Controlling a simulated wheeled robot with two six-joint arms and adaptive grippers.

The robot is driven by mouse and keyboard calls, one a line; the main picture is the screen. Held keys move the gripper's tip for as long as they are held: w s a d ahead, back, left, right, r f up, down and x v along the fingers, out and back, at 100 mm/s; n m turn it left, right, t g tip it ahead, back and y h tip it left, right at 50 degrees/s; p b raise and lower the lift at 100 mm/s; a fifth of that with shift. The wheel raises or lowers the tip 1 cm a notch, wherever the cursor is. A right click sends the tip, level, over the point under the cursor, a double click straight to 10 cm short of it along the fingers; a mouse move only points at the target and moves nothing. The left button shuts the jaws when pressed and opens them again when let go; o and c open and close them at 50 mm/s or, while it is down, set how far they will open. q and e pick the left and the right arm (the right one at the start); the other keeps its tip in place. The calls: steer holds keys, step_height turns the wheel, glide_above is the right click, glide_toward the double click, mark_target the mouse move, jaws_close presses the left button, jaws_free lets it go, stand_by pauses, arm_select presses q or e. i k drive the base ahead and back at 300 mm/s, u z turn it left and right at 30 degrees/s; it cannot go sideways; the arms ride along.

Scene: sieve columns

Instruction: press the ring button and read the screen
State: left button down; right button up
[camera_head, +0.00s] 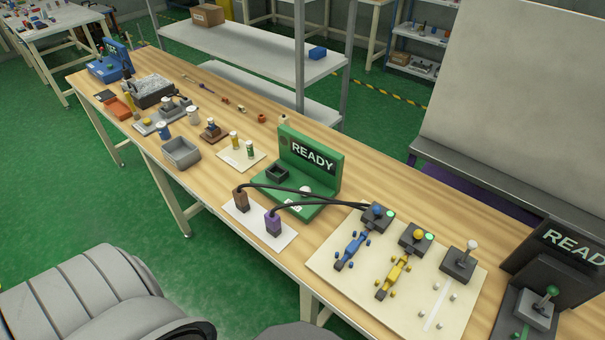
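A green L-shaped device (298,205) stands mid-table. Its dark screen (312,157) shows "READY" in white letters. On its base are a black square socket (277,174) and a small pale round part (305,190), possibly a button; I cannot tell whether it is the ring button. A second dark screen (572,244) at the right edge shows "READ" before the frame cuts it off. A dark unit with a green-topped lever (552,291) stands below it. Neither of my grippers is in view.
A cream board (330,257) holds blue and yellow figures and knobbed boxes. Black cables run from it to a brown block (240,200) and a purple block (273,224). A grey open box (181,154) and several small items stand farther left. A grey shelf (250,50) stands behind.

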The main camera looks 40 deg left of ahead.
mark_target(305, 188)
steer(key=z, duration=2.8)
steer(key=k, duration=1.3)
steer(key=u, duration=2.2)
